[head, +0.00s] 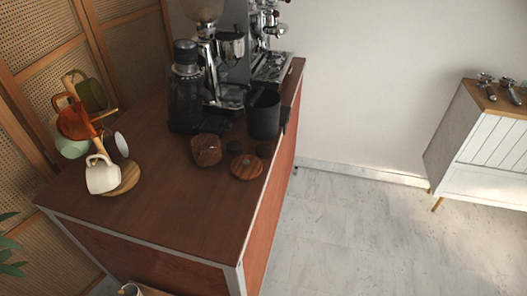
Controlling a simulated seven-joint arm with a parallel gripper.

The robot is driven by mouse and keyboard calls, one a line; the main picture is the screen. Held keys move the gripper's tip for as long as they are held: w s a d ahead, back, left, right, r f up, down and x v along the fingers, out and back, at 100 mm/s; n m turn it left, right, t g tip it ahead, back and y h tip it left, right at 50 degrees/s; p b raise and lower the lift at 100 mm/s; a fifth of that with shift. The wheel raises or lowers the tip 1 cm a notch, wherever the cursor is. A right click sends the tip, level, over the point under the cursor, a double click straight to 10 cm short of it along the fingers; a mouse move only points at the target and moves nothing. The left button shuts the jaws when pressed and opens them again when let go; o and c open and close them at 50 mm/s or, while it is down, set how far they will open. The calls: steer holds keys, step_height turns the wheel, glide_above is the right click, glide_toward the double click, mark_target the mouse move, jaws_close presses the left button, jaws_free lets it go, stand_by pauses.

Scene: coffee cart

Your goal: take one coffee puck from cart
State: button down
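The cart (150,215) has a reddish-brown wooden top with pale metal edging and fills the middle of the head view. Two small dark round pieces that look like coffee pucks lie on it, one (234,146) behind the wooden items and one (264,150) to its right, near the cart's right edge. They are too small and dark to identify for sure. A brown wooden block-like item (207,151) stands to their left, and a round wooden disc with a dark centre (246,167) lies in front of them. My gripper is not in view.
A black canister (264,115), a black bottle-like grinder (186,95) and a chrome espresso machine (270,65) stand behind. A mug tree with several mugs (103,175) stands at left. The cart's front top is clear. A white cabinet (480,150) stands far right.

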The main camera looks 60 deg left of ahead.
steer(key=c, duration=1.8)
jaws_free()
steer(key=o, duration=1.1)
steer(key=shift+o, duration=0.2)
